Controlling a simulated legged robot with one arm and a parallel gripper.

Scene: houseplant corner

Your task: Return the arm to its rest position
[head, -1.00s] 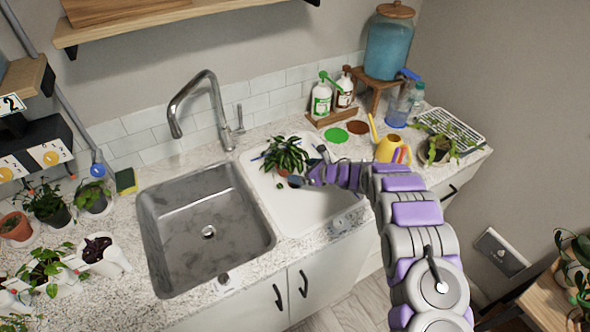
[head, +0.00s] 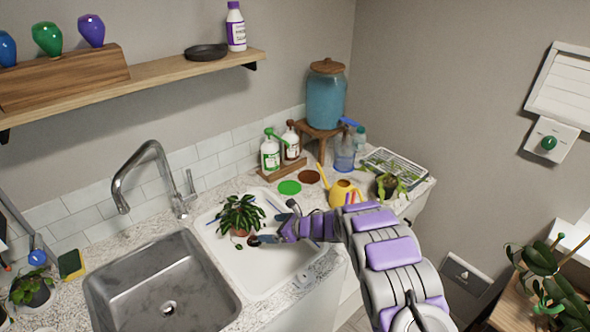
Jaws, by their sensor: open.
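My arm reaches in from the lower right over the counter. My gripper (head: 274,223) is at its far end, above the white drainboard (head: 268,272) beside the sink. Its dark fingers are spread, and nothing shows between them. A leafy green potted plant (head: 240,213) stands on the drainboard just left of my gripper. I cannot tell whether the lower finger touches its pot, which is partly hidden by leaves.
The steel sink (head: 165,285) and tall faucet (head: 145,165) are on the left. A yellow watering can (head: 342,192), soap bottles (head: 270,154) and a blue dispenser (head: 326,98) stand behind my arm. A wooden shelf (head: 170,82) overhangs the back wall. Open floor is scarcely visible.

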